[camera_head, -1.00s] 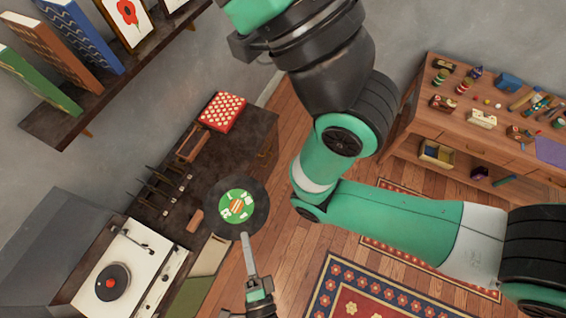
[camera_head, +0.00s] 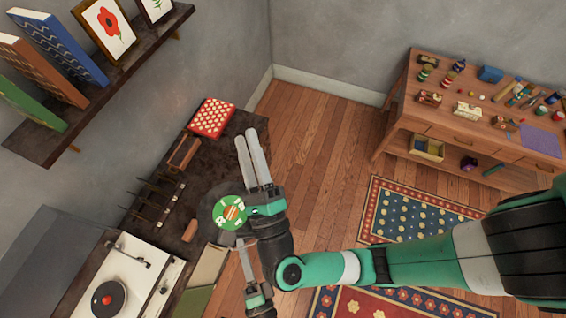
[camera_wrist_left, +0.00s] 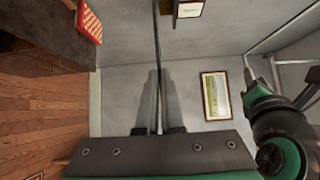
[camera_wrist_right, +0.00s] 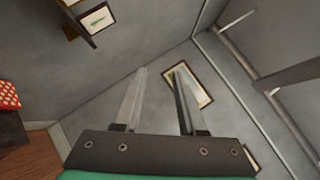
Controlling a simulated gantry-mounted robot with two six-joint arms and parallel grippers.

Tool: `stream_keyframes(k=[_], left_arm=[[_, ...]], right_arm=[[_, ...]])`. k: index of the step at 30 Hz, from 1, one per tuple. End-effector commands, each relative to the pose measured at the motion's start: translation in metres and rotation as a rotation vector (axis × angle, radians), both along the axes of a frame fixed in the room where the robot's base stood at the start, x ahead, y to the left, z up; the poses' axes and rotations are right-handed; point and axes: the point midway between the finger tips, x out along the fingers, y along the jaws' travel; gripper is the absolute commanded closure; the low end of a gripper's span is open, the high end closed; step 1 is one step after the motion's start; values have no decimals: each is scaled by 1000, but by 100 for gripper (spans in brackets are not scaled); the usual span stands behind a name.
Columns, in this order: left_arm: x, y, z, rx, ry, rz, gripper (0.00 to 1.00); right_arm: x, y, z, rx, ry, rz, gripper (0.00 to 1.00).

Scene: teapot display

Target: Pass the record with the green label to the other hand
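The record with the green label (camera_head: 229,211) faces the head camera above the dark cabinet. My left gripper (camera_head: 242,246) is below it, shut on its lower edge. In the left wrist view the record (camera_wrist_left: 156,40) shows edge-on as a thin line between the close fingers (camera_wrist_left: 157,100). My right gripper (camera_head: 247,134) overlaps the record's right side in the head view, its fingers pointing up past it. In the right wrist view its fingers (camera_wrist_right: 160,75) are apart with nothing between them.
The dark cabinet (camera_head: 222,152) carries a red dotted box (camera_head: 212,118), a rack (camera_head: 158,197) and a white turntable (camera_head: 125,280). A shelf with books (camera_head: 55,48) hangs above left. A wooden side table (camera_head: 440,112) with small toys stands right.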

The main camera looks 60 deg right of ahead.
Motion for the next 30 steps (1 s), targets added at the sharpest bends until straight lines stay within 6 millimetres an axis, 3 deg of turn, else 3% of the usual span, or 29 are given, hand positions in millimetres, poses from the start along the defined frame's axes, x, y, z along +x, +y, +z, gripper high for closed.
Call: stream_keyframes(k=[1, 6, 9, 11, 14, 18, 25, 30], left_arm=[[0, 0, 0, 0, 0, 0, 100], [0, 0, 0, 0, 0, 0, 100], [0, 0, 0, 0, 0, 0, 100], [0, 0, 0, 0, 0, 0, 100], [0, 0, 0, -1, -1, 0, 100], [0, 0, 0, -1, -1, 0, 100], [0, 0, 0, -1, -1, 0, 100], [0, 0, 0, 0, 0, 0, 100]], right_arm=[[-6, 7, -34, 10, 84, 26, 60], [-44, 22, -143, -15, 370, 113, 60], [-72, 31, -191, -108, 510, 205, 60], [-89, 33, -209, -180, 562, 257, 60], [-106, 36, -222, -257, 601, 326, 60], [-110, 45, -224, -280, 603, 367, 60], [-104, 44, -223, -277, 601, 364, 60], [-87, 38, -223, -274, 601, 358, 60]])
